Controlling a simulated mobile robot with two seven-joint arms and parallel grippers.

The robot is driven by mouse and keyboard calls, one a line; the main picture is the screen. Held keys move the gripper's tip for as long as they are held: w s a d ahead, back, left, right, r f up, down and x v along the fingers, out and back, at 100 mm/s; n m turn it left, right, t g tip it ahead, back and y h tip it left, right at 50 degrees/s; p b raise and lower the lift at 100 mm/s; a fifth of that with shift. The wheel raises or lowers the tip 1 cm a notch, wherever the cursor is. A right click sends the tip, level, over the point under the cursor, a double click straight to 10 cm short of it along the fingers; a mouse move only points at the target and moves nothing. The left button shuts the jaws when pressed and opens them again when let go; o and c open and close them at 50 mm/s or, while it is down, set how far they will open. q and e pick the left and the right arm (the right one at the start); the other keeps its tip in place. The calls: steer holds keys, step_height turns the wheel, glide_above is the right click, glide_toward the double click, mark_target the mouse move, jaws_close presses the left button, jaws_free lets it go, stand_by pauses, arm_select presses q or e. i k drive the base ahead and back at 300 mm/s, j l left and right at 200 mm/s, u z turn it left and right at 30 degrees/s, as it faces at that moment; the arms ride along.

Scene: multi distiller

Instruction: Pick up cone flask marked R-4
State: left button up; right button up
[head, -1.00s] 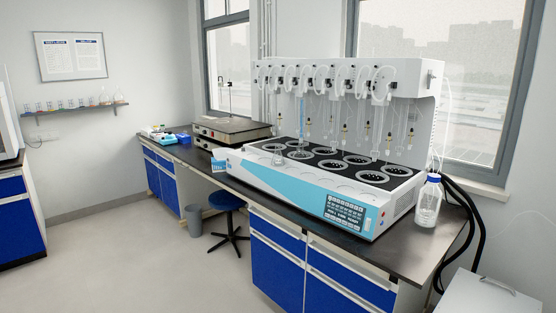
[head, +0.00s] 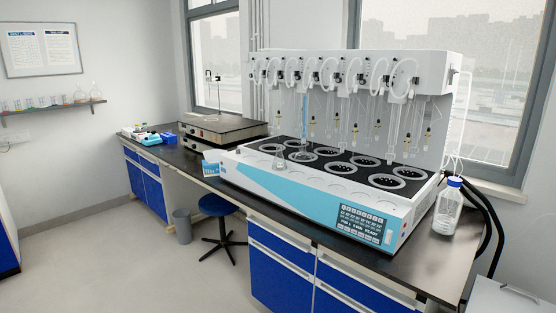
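I cannot read any R-4 marking on either. Small clear flasks (head: 95,93) also stand at the right end of the wall shelf, too small to read. Neither of my grippers is in view.
The distiller stands on a dark bench (head: 390,262) over blue cabinets. A blue-capped bottle (head: 447,207) stands by its right end. A blue stool (head: 220,206) and a grey bin (head: 182,226) stand before the bench.

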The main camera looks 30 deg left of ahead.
mark_target(279, 164)
steer(key=i+j, duration=0.15)
steer(key=j, duration=0.25)
steer(key=i+j+z, duration=0.1)
steer(key=j, duration=0.3)
steer(key=i+j+z, duration=0.1)
steer(key=j, duration=0.35)
steer(key=i+j, duration=0.15)
steer(key=j, duration=0.25)
steer(key=i+j+z, duration=0.1)
steer(key=j, duration=0.35)
